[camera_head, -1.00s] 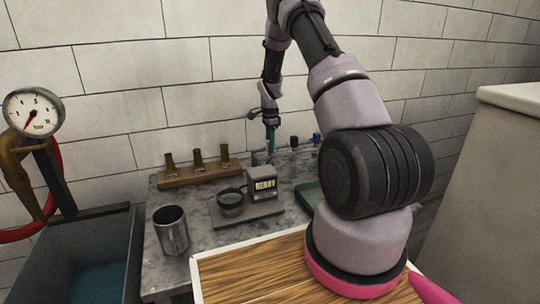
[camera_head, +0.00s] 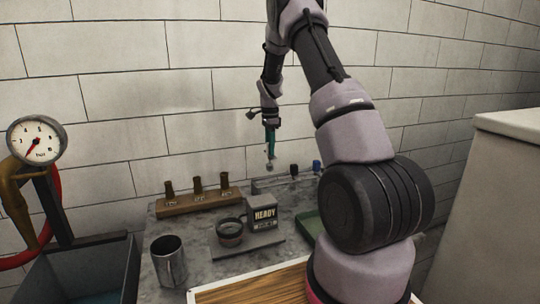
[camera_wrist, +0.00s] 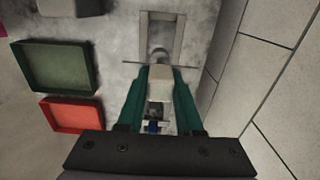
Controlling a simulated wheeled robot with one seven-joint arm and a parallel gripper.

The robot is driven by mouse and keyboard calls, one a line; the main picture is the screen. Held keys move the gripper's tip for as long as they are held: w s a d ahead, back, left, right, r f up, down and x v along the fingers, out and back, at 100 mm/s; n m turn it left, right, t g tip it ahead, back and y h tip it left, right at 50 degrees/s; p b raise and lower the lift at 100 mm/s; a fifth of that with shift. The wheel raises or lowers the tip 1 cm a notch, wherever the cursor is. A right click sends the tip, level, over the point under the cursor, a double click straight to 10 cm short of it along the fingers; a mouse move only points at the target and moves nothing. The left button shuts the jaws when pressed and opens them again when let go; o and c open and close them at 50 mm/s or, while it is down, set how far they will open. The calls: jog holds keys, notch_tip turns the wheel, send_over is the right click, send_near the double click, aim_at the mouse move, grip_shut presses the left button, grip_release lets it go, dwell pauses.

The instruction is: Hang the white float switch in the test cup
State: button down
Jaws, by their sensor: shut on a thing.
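My gripper (camera_head: 270,152) is up above the back of the bench, pointing down. In the wrist view its teal fingers (camera_wrist: 158,92) are shut on a pale body, which looks like the white float switch (camera_wrist: 158,78). In the head view the float switch (camera_head: 270,166) shows as a small pale tip below the fingers. A small round dark cup (camera_head: 230,240) stands beside a box reading READY (camera_head: 262,218), in front and left of the gripper. It looks like the test cup. A separate metal mug (camera_head: 168,262) stands further left and forward.
A low rack (camera_head: 262,185) along the wall bears a dark and a blue (camera_head: 316,165) piece. A wooden block with brass pieces (camera_head: 198,200) is left of it. A green tray (camera_wrist: 58,65) and a red tray (camera_wrist: 72,116) show in the wrist view. A gauge (camera_head: 37,141) stands far left.

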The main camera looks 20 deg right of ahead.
jog(key=shift+r, duration=3.65)
